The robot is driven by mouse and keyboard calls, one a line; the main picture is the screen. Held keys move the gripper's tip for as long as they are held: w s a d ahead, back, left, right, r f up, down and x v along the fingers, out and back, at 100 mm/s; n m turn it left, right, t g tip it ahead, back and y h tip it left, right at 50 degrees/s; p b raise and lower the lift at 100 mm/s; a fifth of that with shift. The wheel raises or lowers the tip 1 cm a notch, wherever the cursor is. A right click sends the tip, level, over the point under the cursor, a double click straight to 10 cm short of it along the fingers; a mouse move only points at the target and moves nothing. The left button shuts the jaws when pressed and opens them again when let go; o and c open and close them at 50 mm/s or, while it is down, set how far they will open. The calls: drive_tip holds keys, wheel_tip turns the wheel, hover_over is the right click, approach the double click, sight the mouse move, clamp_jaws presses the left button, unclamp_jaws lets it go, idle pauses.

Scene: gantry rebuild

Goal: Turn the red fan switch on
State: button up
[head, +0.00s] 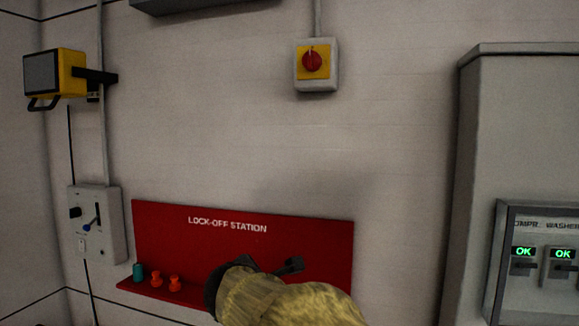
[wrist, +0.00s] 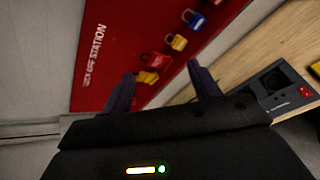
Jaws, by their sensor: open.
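A red rotary switch (head: 312,61) on a yellow plate is fixed in a grey box high on the wall; no fan label is readable on it. A small red switch (wrist: 305,92) also shows on a dark panel at the right of the wrist view; its label is too small to read. My gripper (head: 266,266) is in front of the red lock-off board, below the rotary switch and well apart from it. In the wrist view its two fingers (wrist: 162,76) are spread, with no object held between them.
The red lock-off board (head: 320,235) carries padlocks, including a red one (wrist: 155,61) and a blue one (wrist: 193,18). A wooden surface (wrist: 235,60) lies beside it. A grey control box (head: 95,225) is at left, a grey cabinet (head: 470,180) at right. Wall around the rotary switch is clear.

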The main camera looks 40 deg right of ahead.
drive_tip(key=s+r+n+t+h+p, duration=0.1)
drive_tip(key=r+n+h+p, duration=0.1)
drive_tip(key=r, duration=1.1)
drive_tip(key=s+d+r+n+t+h+p, duration=0.1)
drive_tip(key=r+n+h, duration=0.3)
drive_tip(key=r, duration=0.8)
drive_tip(key=s+d+r+n+t+h+p, duration=0.1)
drive_tip(key=s+r+n+t+h+p, duration=0.1)
drive_tip(key=r, duration=1.1)
drive_tip(key=shift+s+d+r+n+t+h+p, duration=0.2)
drive_tip(key=shift+s+r+n+t+h+p, duration=0.3)
drive_tip(key=shift+n+p, duration=0.55)
drive_tip(key=shift+f, duration=0.15)
